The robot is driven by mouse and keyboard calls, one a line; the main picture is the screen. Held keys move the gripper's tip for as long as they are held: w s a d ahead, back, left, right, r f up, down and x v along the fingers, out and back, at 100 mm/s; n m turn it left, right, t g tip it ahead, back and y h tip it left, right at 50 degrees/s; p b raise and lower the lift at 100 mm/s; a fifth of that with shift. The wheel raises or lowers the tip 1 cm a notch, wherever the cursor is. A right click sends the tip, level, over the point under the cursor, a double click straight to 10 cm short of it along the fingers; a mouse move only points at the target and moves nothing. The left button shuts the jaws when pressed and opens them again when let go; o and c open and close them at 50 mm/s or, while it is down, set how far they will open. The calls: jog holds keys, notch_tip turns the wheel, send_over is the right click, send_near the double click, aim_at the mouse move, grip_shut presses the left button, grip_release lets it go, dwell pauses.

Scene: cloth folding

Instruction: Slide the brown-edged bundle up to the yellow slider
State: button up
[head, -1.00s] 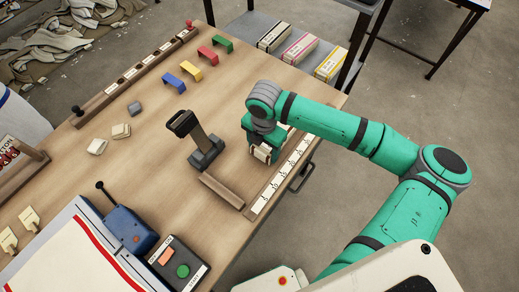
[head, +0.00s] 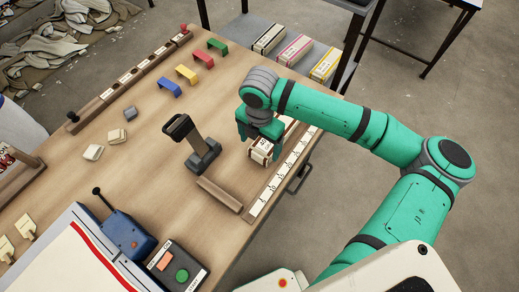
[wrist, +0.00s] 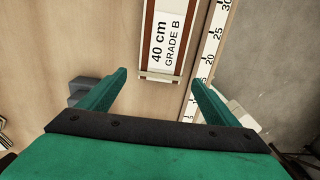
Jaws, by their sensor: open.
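The brown-edged bundle (head: 261,151) lies on the table, just left of the ruler strip (head: 283,172). In the wrist view the bundle (wrist: 165,40) shows its label, "40 cm GRADE B", and its near end lies ahead of the fingers. My gripper (head: 258,136) is open above the bundle. In the wrist view my gripper (wrist: 158,82) has its two fingers spread wide with nothing between the tips. A yellow bridge-shaped piece (head: 186,74), which looks like the yellow slider, stands far up the table between a blue and a red one.
A dark upright stand (head: 203,152) is close left of the bundle. A wooden bar (head: 219,194) lies below it. Blue (head: 168,87), red (head: 204,58) and green (head: 217,45) pieces stand in a row. Banded bundles (head: 295,49) sit on a shelf beyond the table.

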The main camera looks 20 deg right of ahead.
jog(key=shift+s+d+r, duration=0.1)
jog(key=shift+r, duration=0.65)
jog(key=shift+s+d+r, duration=0.1)
jog(key=shift+r, duration=0.6)
